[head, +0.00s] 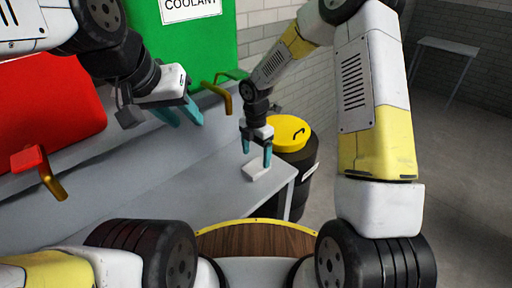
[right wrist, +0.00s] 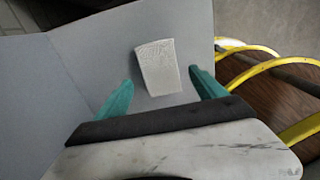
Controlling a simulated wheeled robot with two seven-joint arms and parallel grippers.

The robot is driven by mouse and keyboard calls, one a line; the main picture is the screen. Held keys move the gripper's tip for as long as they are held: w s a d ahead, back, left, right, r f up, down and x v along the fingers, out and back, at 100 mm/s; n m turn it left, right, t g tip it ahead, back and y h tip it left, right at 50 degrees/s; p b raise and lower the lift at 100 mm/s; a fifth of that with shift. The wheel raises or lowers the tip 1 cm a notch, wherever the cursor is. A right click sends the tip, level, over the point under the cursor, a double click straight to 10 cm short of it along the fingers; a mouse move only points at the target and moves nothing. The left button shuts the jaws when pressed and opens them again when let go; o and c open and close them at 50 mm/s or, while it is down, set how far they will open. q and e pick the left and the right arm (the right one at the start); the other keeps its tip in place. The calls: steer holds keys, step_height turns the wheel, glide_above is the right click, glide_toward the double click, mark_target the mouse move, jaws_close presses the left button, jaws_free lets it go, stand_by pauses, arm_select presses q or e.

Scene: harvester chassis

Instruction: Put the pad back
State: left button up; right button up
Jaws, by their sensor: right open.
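The pad (head: 257,170) is a small, pale, flat block lying on the grey bench (head: 205,170) near its right end. In the right wrist view the pad (right wrist: 157,66) lies on the grey surface, ahead of and between the two teal fingers, with clear space on both sides. My right gripper (head: 257,152) points down just above the pad and is open and empty. It also shows in the right wrist view (right wrist: 160,97). My left gripper (head: 182,110) is at the upper left, above the bench, with its teal fingers apart and nothing seen between them.
A green coolant tank (head: 205,45) and a red tank (head: 45,100) stand behind the bench, with brass spouts (head: 228,98) reaching forward. A black barrel with a yellow lid (head: 285,130) stands beyond the bench's right end. The middle of the bench is clear.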

step_height(320, 180, up, 7)
step_height(320, 180, up, 8)
steer(key=r+m+t, duration=0.1)
steer(key=m, duration=0.4)
glide_above(256, 166)
steer(key=s+d, duration=0.3)
steer(key=d, duration=0.2)
steer(key=s+d+r+m+t, duration=0.1)
steer(key=s+d+r+m, duration=0.2)
steer(key=s+m, duration=0.3)
steer(key=s+d+r+m+t+y, duration=0.1)
steer(key=s+d+r+m+t, duration=0.1)
steer(key=s+r+m, duration=0.3)
steer(key=s+d+r+m+t+y, duration=0.1)
steer(key=s+d+r+m, duration=0.3)
steer(key=s+m, duration=0.4)
steer(key=shift+r+m+t, duration=0.4)
steer(key=shift+m+t, duration=0.2)
steer(key=shift+m, duration=0.6)
